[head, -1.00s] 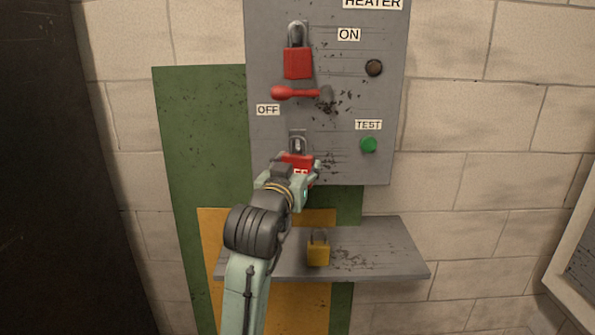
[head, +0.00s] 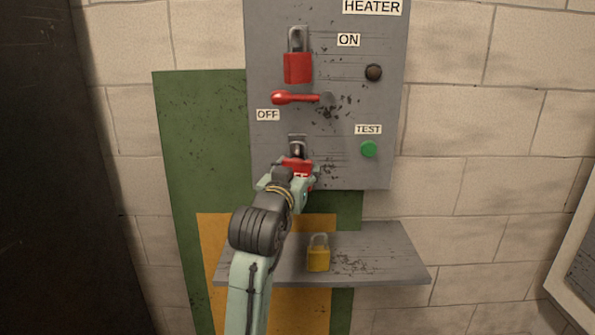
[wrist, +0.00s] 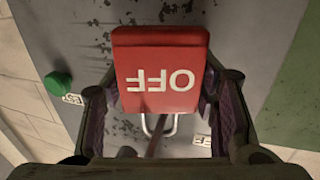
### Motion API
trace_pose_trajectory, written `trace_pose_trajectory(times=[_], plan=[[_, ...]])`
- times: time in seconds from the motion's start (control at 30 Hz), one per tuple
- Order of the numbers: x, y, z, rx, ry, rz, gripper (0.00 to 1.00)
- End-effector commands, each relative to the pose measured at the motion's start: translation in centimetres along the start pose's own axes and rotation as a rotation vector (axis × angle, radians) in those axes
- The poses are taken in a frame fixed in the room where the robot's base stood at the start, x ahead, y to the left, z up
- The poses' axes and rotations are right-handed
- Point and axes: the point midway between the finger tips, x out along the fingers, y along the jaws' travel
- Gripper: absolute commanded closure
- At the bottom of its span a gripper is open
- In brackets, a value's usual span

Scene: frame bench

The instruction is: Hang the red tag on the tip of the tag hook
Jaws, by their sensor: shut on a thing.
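The red tag (head: 297,165) is in my gripper (head: 290,177), in front of the lower left of the grey panel. In the wrist view the red tag (wrist: 160,70) shows white OFF lettering, upside down, and my gripper (wrist: 160,100) has one dark finger on each side of it. A silver metal fitting (head: 297,145), which looks like the tag hook, shows just above the tag in the head view. A silver loop and a dark rod (wrist: 155,135) show past the tag's edge in the wrist view. I cannot tell whether the tag touches the hook; the contact is hidden.
The grey panel (head: 345,110) carries a red padlock (head: 298,68), a red lever (head: 300,98) above the tag, a dark knob (head: 373,72) and a green button (head: 369,149). Below, a shelf (head: 390,260) holds a yellow padlock (head: 318,255). Space right of the panel is clear.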

Motion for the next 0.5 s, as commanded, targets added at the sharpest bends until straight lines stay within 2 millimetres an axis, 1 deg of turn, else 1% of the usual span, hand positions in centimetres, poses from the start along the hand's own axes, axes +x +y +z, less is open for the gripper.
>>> trace_pose_trajectory(times=[0.27, 0.3, 0.5], plan=[[-0.02, -0.01, -0.02, 0.0, 0.0, 0.0, 0.74], [-0.02, -0.01, -0.02, 0.0, 0.0, 0.0, 0.45], [-0.03, -0.01, -0.03, 0.0, 0.0, 0.0, 0.31]])
